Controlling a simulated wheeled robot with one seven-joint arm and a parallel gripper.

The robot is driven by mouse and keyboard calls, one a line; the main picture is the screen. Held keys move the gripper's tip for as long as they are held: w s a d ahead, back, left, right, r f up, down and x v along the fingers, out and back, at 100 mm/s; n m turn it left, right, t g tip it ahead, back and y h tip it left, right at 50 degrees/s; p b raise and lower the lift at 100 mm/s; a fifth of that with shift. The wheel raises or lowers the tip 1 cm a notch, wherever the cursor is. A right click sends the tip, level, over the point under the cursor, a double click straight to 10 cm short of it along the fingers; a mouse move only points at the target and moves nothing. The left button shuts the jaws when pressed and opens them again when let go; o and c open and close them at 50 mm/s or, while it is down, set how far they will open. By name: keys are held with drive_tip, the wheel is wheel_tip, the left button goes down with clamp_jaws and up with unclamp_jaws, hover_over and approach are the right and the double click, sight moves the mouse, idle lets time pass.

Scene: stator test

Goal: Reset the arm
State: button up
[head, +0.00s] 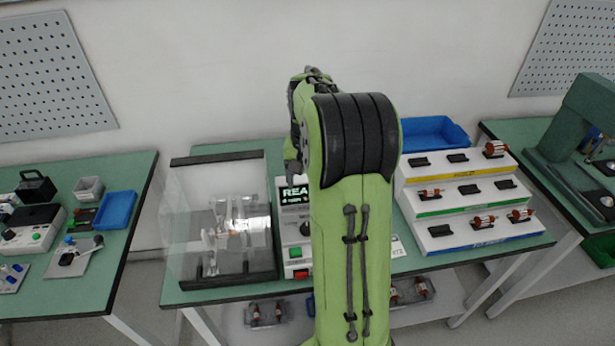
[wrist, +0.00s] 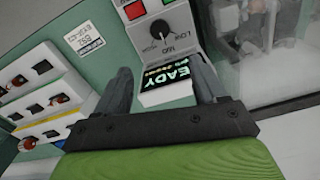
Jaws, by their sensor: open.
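My green arm stands folded in the middle of the head view, in front of the centre table. In the wrist view my gripper (wrist: 160,85) has its two grey fingers spread apart, with nothing between them. In the picture, the fingers frame the tester box (wrist: 160,45) with its dial and READY display. In the head view the tester box (head: 294,225) is partly hidden behind my arm.
A clear-walled test enclosure (head: 175,235) stands left of the tester. A stepped rack (head: 480,203) with several copper-wound parts and a blue bin (head: 432,131) stand to the right. Side tables (head: 128,190) hold other equipment. A green machine (head: 580,110) stands far right.

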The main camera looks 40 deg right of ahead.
idle(0.4)
drive_tip(key=s+a+r+n+t, duration=0.1)
drive_tip(key=s+a+r+n, duration=0.15)
drive_tip(key=a, duration=0.25)
drive_tip(key=s+a+r+n+t+h, duration=0.1)
drive_tip(key=s+a+r, duration=0.15)
drive_tip(key=a, duration=0.25)
drive_tip(key=s+a+r+n+t, duration=0.1)
drive_tip(key=a+r, duration=0.2)
drive_tip(key=a, duration=0.2)
drive_tip(key=s+a+n+t+y, duration=0.1)
drive_tip(key=s+a+n, duration=0.3)
drive_tip(key=s+a, duration=0.4)
drive_tip(key=shift+s+f+n+t, duration=0.4)
drive_tip(key=shift+s+t, duration=0.4)
drive_tip(key=shift+s, duration=0.4)
